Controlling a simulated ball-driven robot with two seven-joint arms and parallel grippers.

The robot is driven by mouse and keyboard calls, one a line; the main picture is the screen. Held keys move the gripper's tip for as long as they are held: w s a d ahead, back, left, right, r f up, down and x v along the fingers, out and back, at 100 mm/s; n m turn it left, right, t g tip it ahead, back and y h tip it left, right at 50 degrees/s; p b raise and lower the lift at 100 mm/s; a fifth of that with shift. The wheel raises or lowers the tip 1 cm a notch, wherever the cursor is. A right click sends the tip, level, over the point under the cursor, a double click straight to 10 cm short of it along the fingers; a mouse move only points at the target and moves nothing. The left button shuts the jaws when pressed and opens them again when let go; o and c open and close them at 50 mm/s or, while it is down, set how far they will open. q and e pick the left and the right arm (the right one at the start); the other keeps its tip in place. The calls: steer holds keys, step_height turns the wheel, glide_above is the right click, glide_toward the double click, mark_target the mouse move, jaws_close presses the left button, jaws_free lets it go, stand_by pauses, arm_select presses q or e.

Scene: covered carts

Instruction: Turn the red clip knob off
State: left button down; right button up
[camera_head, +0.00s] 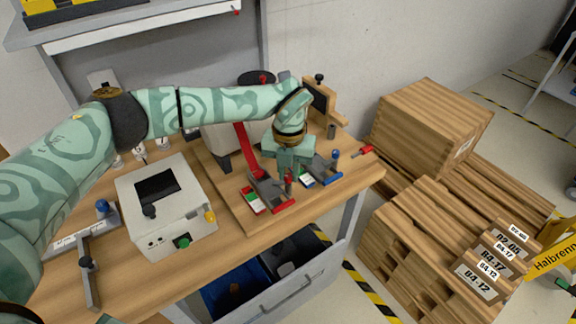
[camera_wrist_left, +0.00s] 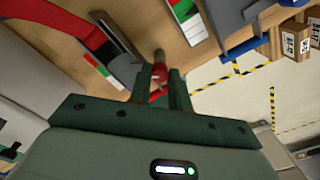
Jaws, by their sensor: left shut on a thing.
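The red clip (camera_head: 284,206) is fixed on the wooden board on the bench, with a red, white and green label (camera_head: 252,203) beside it. Its knob (camera_head: 288,187) stands up at the clip's right side, right under my left gripper (camera_head: 287,178). In the left wrist view the red knob (camera_wrist_left: 158,72) sits between the two dark green fingers of my left gripper (camera_wrist_left: 160,84), which is shut on it. The fingers hide part of the knob. My right gripper is in neither view.
A blue clip (camera_head: 331,179) with its own upright knob stands just right of the red one. A white box (camera_head: 168,206) with a green button stands to the left. An open drawer (camera_head: 300,284) sticks out below the bench front. Wooden crates (camera_head: 432,118) stand on the right.

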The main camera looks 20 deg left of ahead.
mark_target(289, 175)
arm_select(q)
steer(key=m+p, duration=0.1)
steer(key=m, duration=0.2)
steer(key=m+p, duration=0.1)
steer(key=m, duration=0.1)
steer(key=shift+r+m, duration=0.2)
steer(key=shift+m, duration=0.2)
steer(key=m+p, duration=0.1)
steer(key=m, duration=0.4)
steer(key=shift+f, duration=0.1)
steer(key=shift+w+m, duration=0.1)
steer(key=shift+m, duration=0.2)
steer(key=c, duration=1.3)
jaws_free()
step_height(289, 175, up, 16)
steer(key=p, duration=0.1)
